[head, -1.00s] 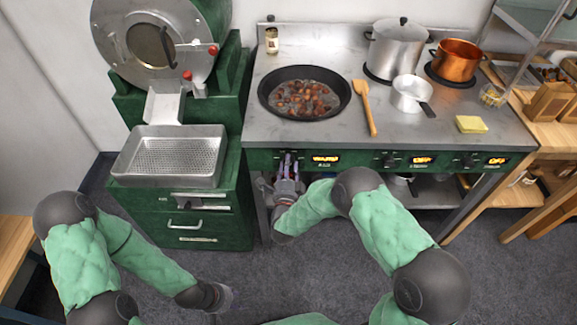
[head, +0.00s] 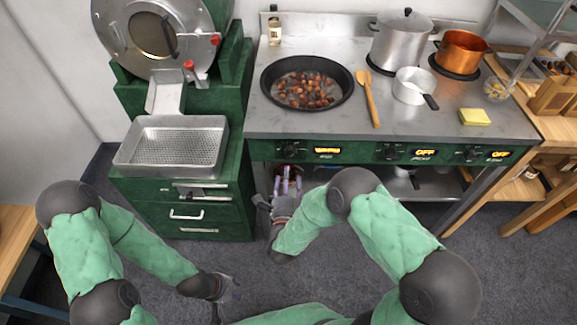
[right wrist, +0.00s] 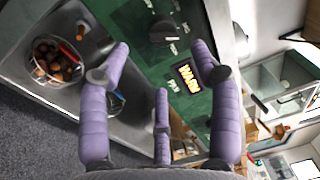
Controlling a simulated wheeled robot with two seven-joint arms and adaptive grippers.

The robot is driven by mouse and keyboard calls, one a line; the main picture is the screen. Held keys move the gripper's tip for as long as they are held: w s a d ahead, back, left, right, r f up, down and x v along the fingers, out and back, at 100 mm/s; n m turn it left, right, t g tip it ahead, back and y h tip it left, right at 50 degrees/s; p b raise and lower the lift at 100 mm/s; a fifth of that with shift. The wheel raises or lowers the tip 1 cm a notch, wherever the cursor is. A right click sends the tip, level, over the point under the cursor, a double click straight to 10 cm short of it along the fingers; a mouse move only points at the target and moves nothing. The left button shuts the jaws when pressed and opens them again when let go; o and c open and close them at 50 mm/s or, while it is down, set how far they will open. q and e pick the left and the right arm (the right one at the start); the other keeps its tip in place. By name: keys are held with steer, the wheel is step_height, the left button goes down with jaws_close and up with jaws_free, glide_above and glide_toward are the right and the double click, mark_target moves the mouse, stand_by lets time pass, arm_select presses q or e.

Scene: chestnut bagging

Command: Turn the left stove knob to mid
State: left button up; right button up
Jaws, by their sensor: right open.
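The left stove knob (head: 290,152) is a dark knob on the green front panel, left of a lit orange display (head: 327,150). The display appears to read WARM in the right wrist view (right wrist: 187,77), where the knob also shows (right wrist: 163,33). My right gripper (head: 287,180) is just below and in front of the panel, apart from the knob. Its purple fingers (right wrist: 163,95) are spread open and empty. My left gripper (head: 222,288) hangs low over the floor, away from the stove; its fingers are too small to read.
A pan of chestnuts (head: 307,83), a wooden spoon (head: 369,97), a steel pot (head: 402,42) and a copper pot (head: 460,59) stand on the stove. The middle (head: 392,152) and right (head: 470,154) knobs have displays reading OFF.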

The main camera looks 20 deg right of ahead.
steer(key=v, duration=0.3)
steer(key=shift+s+a, duration=0.1)
steer(key=shift+s, duration=0.15)
stand_by(0.4)
step_height(320, 180, down, 11)
steer(key=s+a+n+g+y+p, duration=0.1)
steer(key=s+n+g+y+p, duration=0.1)
steer(key=n+g+y+p, duration=0.5)
steer(key=s+a+f+n+g+y, duration=0.2)
steer(key=s+n+g, duration=0.8)
steer(key=s, duration=0.8)
steer(key=shift+f+n+y, duration=0.4)
steer(key=shift+f+n, duration=0.3)
steer(key=shift+n, duration=0.1)
